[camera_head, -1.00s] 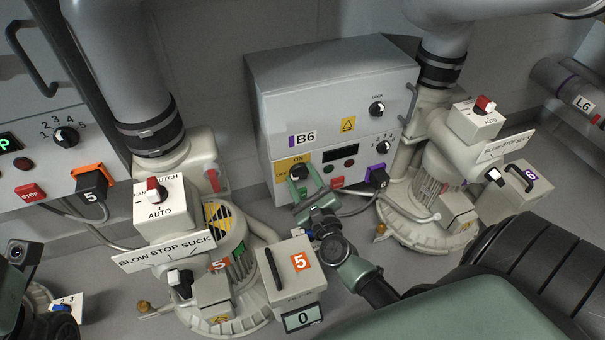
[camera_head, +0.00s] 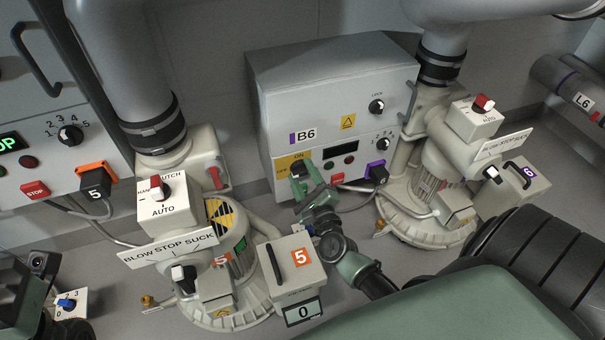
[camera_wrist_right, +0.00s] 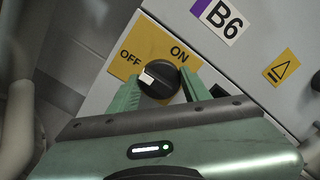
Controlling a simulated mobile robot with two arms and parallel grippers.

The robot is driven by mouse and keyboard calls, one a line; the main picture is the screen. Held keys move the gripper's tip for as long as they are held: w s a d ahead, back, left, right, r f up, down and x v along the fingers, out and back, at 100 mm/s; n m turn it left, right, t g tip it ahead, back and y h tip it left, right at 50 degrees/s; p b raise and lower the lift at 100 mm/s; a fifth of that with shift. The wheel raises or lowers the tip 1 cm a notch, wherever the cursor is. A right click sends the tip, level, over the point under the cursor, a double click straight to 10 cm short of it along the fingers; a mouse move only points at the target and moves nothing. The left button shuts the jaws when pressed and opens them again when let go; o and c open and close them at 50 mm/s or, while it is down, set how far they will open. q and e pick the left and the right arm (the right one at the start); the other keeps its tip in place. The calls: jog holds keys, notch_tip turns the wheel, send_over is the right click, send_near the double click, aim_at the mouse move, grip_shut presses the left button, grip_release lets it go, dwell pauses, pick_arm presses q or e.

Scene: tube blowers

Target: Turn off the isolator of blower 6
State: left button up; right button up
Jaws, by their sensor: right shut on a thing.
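The panel marked B6 (camera_head: 301,136) is a grey box on the back wall. Its isolator is a black rotary knob (camera_wrist_right: 160,78) on a yellow plate (camera_wrist_right: 130,62) lettered OFF and ON. In the right wrist view the knob's white end points left, on the OFF side; I cannot tell whether it sits fully at that stop. My right gripper (camera_head: 301,180) has its green fingers on either side of the knob and is shut on it. The fingers (camera_wrist_right: 157,92) also show in the right wrist view.
Blower 6's cream body (camera_head: 437,215) is close on the right. A red button (camera_head: 338,178) and a purple plug (camera_head: 377,172) with a cable are just right of the isolator.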

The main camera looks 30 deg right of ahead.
jog(key=o, duration=1.4)
jog(key=shift+c, duration=0.2)
